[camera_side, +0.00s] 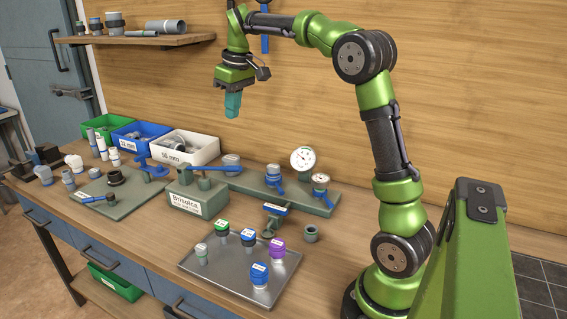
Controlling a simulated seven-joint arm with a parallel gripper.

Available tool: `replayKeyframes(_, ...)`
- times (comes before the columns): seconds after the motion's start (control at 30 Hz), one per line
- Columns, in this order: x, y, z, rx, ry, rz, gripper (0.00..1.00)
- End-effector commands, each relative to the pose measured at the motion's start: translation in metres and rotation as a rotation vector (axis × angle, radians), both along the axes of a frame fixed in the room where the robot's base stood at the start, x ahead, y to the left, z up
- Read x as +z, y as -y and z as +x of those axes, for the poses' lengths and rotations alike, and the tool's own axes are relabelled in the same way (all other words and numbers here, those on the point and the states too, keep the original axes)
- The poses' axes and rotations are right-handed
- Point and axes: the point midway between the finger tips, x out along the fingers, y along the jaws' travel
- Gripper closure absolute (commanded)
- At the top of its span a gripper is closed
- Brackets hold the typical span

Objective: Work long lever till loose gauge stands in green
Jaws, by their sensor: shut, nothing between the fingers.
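My gripper (232,112) hangs high above the bench with its teal fingers pointing down, closed and empty, apart from everything below. A grey-green manifold (238,184) runs along the bench. A larger round white-faced gauge (303,159) stands upright behind the right part. A smaller gauge (321,180) sits at the right end. I cannot tell which gauge is the loose one, and the needles and any green band are too small to read.
A grey block labelled Brisalce (196,201) stands in front of the manifold. A metal tray (221,272) holds several coloured caps. Green, blue and white bins (184,149) stand at the back left. A grey plate with a black fitting (131,206) lies at left. Air around my gripper is clear.

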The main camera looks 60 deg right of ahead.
Motion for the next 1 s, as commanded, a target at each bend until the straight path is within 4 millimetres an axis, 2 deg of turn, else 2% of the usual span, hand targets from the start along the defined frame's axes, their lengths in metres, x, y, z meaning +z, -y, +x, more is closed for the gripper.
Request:
replayKeyframes(0.07,0.013,-0.001,-0.001,0.043,0.003,-0.008,1.0)
replayKeyframes(0.57,0.011,-0.005,-0.005,0.093,-0.015,-0.002,1.0)
replayKeyframes(0.77,-0.01,-0.005,-0.001,0.094,-0.019,-0.001,1.0)
replayKeyframes(1.0,-0.061,-0.006,0.008,0.094,-0.019,0.001,1.0)
